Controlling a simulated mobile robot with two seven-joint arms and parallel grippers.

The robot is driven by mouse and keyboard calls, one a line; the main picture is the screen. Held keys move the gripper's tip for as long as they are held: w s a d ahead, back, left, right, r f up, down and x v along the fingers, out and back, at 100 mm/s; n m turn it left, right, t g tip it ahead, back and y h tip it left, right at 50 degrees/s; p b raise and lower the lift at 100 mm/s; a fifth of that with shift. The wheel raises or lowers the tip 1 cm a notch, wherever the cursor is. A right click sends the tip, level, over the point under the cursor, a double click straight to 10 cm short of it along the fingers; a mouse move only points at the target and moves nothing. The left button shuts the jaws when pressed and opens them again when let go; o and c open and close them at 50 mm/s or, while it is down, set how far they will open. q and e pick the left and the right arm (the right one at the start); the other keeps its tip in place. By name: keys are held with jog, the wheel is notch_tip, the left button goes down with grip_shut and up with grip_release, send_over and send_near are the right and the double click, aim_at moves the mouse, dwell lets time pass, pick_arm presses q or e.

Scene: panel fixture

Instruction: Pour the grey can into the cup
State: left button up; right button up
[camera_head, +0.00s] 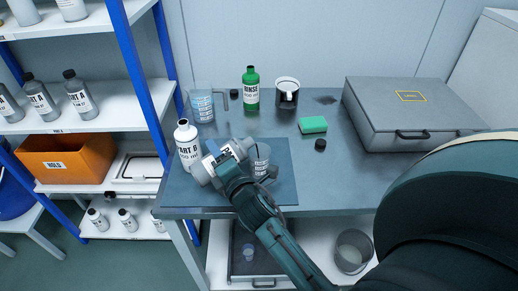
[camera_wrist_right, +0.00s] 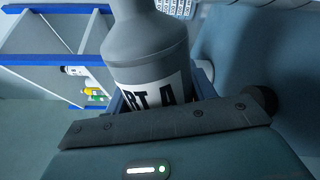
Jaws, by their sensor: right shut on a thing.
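My right gripper (camera_head: 226,166) is shut around the grey can (camera_head: 203,171), which carries a white label. In the head view the can lies tilted well over, base to the lower left and neck to the upper right, toward the cup. The right wrist view shows the can's grey shoulder and label (camera_wrist_right: 160,95) close up between the fingers. The cup (camera_head: 262,154), clear or greyish, stands on the mat just right of the can's neck, partly hidden by my gripper. I cannot tell whether anything flows. My left gripper is not in view.
A white PART B bottle (camera_head: 187,150) stands just left of the can. Behind are a measuring jug (camera_head: 202,106), a green RINSE bottle (camera_head: 251,94) and a dark-and-white container (camera_head: 287,98). A green sponge (camera_head: 313,125) and grey case (camera_head: 410,105) are to the right.

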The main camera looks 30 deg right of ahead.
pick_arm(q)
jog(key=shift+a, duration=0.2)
pick_arm(e)
jog(key=shift+r, duration=0.25)
pick_arm(q)
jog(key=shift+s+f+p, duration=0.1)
jog(key=shift+p, duration=0.3)
pick_arm(e)
jog(key=shift+d+r+m, duration=0.1)
jog(key=shift+m, duration=0.3)
pick_arm(q)
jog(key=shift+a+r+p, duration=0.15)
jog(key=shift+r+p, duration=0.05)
jog(key=shift+p, duration=0.25)
pick_arm(e)
jog(key=shift+d+r+m, duration=0.15)
jog(key=shift+r+m, duration=0.15)
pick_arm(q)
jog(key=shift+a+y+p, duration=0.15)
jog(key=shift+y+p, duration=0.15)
pick_arm(e)
jog(key=shift+r+m, duration=0.2)
jog(key=shift+m, duration=0.1)
dwell(0.6)
